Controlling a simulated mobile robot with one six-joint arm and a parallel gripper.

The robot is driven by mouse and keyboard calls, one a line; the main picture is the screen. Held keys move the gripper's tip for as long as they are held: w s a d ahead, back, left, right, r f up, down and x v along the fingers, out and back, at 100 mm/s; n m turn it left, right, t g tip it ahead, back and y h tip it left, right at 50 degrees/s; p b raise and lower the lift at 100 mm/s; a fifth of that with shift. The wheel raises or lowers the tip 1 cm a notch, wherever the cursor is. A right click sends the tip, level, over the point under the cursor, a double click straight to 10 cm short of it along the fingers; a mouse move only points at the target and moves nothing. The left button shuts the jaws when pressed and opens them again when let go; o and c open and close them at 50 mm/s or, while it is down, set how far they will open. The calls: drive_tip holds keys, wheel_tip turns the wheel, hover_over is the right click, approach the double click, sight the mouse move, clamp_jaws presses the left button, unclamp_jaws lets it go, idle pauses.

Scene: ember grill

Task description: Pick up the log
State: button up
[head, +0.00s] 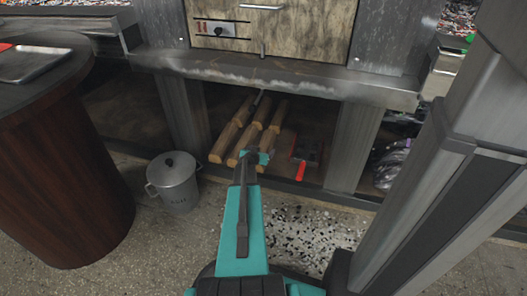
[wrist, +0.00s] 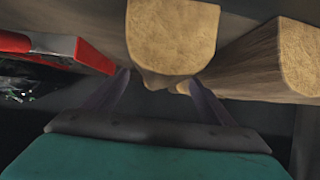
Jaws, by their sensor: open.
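Several brown split logs (head: 222,143) lie side by side on the low shelf under the grill. My gripper (head: 257,155) reaches in at the near ends of the logs on the right side of the pile. In the wrist view my gripper (wrist: 153,80) is open, with its two fingers apart and nothing held. The pale cut end of one log (wrist: 172,35) is right ahead, between and just beyond the fingertips. A second log (wrist: 278,52) lies beside it, close to the right finger. Whether a finger touches wood is unclear.
A red-handled metal tool (head: 301,170) lies right of the logs; its red part (wrist: 85,55) is near the left finger in the wrist view. The grill ledge (head: 290,78) overhangs the shelf. A lidded metal pot (head: 175,185) stands left, and a post (head: 350,150) right.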

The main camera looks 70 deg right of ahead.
sight(264, 148)
drive_tip(key=shift+b+x, duration=0.3)
drive_tip(key=shift+x, duration=2.35)
drive_tip(key=shift+w+a, duration=0.1)
drive_tip(key=c, duration=1.8)
